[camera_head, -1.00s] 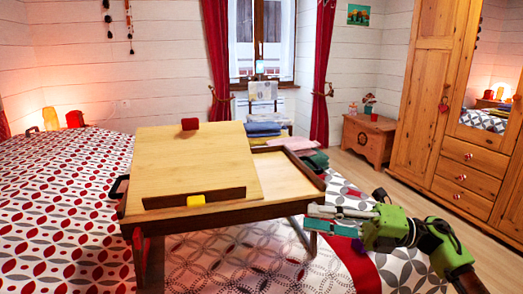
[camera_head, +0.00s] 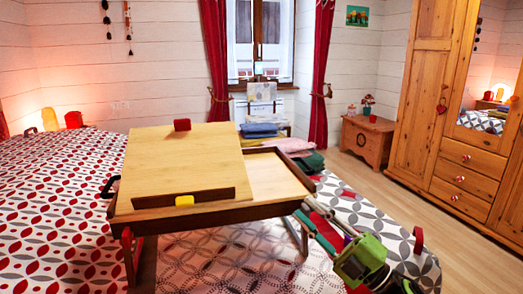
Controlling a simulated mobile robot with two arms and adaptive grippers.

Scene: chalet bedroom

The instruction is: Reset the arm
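My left gripper is not in view.
Folded clothes (camera_head: 265,130) lie behind. A wardrobe (camera_head: 425,110) stands right; floor between is clear.

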